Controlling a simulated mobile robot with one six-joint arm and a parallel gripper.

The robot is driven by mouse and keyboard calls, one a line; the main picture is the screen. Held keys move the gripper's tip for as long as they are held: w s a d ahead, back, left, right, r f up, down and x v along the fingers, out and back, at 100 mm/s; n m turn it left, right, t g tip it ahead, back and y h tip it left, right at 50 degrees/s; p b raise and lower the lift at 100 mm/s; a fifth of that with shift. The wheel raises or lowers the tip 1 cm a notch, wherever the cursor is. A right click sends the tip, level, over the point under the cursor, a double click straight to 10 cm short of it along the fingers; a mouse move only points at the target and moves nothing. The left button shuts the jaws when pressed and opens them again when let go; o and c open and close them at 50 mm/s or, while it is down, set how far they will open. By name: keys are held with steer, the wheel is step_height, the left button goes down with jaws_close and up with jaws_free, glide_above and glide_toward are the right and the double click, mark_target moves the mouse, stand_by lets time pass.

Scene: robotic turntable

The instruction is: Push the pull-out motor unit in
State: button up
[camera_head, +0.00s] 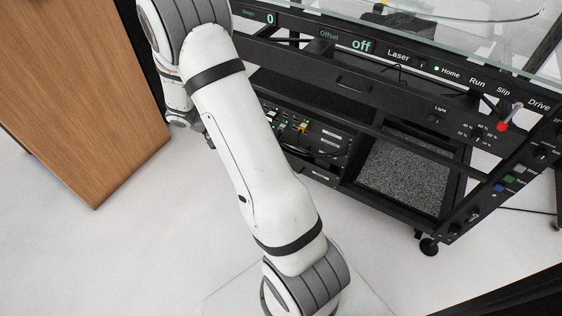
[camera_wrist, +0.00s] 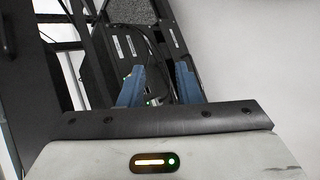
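The black turntable rig (camera_head: 345,88) stands at the upper right in the head view. An open bay low in its frame holds a black electronics unit (camera_head: 318,138) with cables and small green lights. I cannot tell for sure which part is the pull-out motor unit, or how far out it stands. In the wrist view, my gripper (camera_wrist: 156,72) is open, with two blue fingers apart. Dark cables and black labelled panels (camera_wrist: 118,48) of the rig lie beyond and between the fingers. No clear contact shows. In the head view, my arm hides the gripper.
A speckled grey panel (camera_head: 402,175) fills the bay beside the electronics. A control panel with a red-tipped lever (camera_head: 504,119) is at the right. A glass top (camera_head: 455,50) is above. A wooden cabinet (camera_head: 85,90) stands at the left. White floor (camera_head: 120,245) lies clear in front.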

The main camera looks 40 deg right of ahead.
steer(key=w+d+f+n+t+h, duration=0.1)
steer(key=w+d+f+t+h, duration=0.15)
steer(key=f, duration=0.75)
steer(key=w+d+f+n+t+h, duration=0.1)
steer(key=d+f+h, duration=0.15)
steer(key=f, duration=0.75)
steer(key=w+d+f+n+t+h, duration=0.1)
steer(key=d+f+h, duration=0.15)
steer(key=f, duration=0.65)
steer(key=d+f+b, duration=0.1)
steer(key=d, duration=0.6)
steer(key=shift+d+f+b, duration=0.35)
steer(key=shift+d+f, duration=0.05)
jaws_close()
